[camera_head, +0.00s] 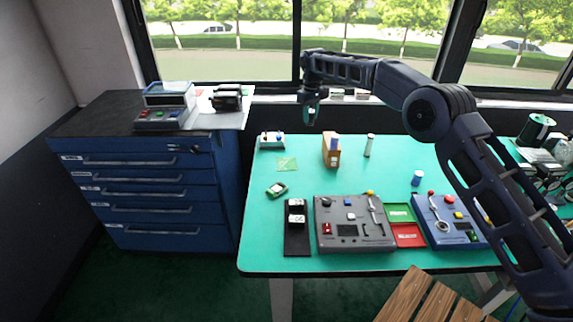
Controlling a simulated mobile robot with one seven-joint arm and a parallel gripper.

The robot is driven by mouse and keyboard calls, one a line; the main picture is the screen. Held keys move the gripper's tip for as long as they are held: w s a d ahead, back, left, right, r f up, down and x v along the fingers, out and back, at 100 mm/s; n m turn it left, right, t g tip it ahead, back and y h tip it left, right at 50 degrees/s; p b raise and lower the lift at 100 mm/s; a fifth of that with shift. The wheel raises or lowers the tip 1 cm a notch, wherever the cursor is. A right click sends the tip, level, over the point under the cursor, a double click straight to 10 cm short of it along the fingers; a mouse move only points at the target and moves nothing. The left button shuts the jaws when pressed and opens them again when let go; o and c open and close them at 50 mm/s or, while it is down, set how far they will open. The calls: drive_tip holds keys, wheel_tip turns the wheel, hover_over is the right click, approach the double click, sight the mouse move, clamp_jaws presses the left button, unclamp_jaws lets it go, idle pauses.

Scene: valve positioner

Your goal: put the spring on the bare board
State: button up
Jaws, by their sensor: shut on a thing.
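My gripper (312,117) hangs above the back part of the green table, near the window sill. It is shut on a small pale thing (312,111), mostly hidden by the fingers. It is too small to tell whether this is the spring, and I make out no spring elsewhere. A flat light-green square (287,163) lies on the table, below and left of the gripper, with nothing clearly on it. I cannot tell for sure which is the bare board.
An orange-brown block holder (331,155) and a pale cylinder (369,146) stand below the gripper. A small white device (271,140) is at the back left. A grey control panel (352,237), a blue panel (447,233) and a black strip (297,243) fill the front.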

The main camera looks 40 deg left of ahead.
drive_tip(key=s+a, duration=0.3)
drive_tip(key=s, duration=0.2)
hover_over(293, 167)
drive_tip(key=f, duration=2)
drive_tip(key=shift+d, duration=0.2)
drive_tip(key=shift+f, duration=0.1)
drive_tip(key=o, duration=1)
wheel_tip(293, 167, up, 12)
